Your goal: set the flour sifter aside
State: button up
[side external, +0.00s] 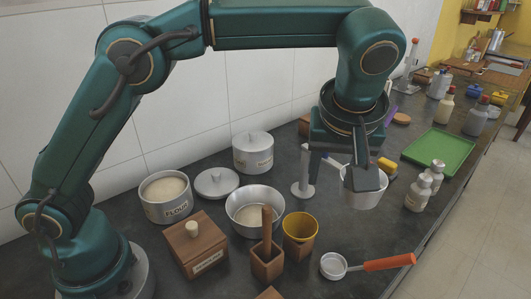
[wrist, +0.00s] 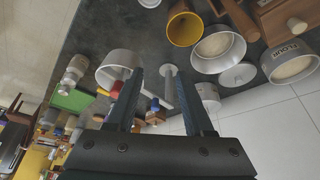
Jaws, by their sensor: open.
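A pale grey metal cup (side external: 362,192), which looks like the flour sifter, stands on the dark counter under my gripper, partly hidden by a finger in the side external view. In the wrist view the cup (wrist: 116,66) lies beside the left finger. My gripper (side external: 340,177) points down, open, its fingers apart. In the wrist view the gripper (wrist: 162,72) has nothing clamped between its fingers. A slim grey post with a round foot (side external: 304,178) stands left of the cup. I cannot tell whether a finger touches the cup.
The open flour canister (side external: 166,206), a loose lid (side external: 217,181), a lidded canister (side external: 253,154) and a metal bowl (side external: 245,222) stand left. A yellow cup (side external: 300,228) and an orange-handled scoop (side external: 386,262) are nearer. Shakers (side external: 418,193) and a green tray (side external: 440,150) stand right.

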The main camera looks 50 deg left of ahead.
aim_at(338, 168)
jog(key=shift+s, duration=0.1)
jog(key=shift+w+d, duration=0.15)
jog(key=shift+w, duration=0.05)
jog(key=c, duration=0.7)
jog(key=shift+w+f+t, duration=0.2)
jog(key=shift+f+t, duration=0.1)
jog(key=shift+f, duration=0.1)
grip_shut()
jog(key=s+a+r+n+t+h, duration=0.2)
jog(key=s+a+r+t, duration=0.1)
jog(key=s+a+t, duration=0.15)
jog(key=w+d+r+x, duration=0.1)
jog(key=x, duration=0.9)
jog(key=shift+w+d+g, duration=0.3)
jog(key=shift+w+g, duration=0.05)
jog(key=shift+w, duration=0.1)
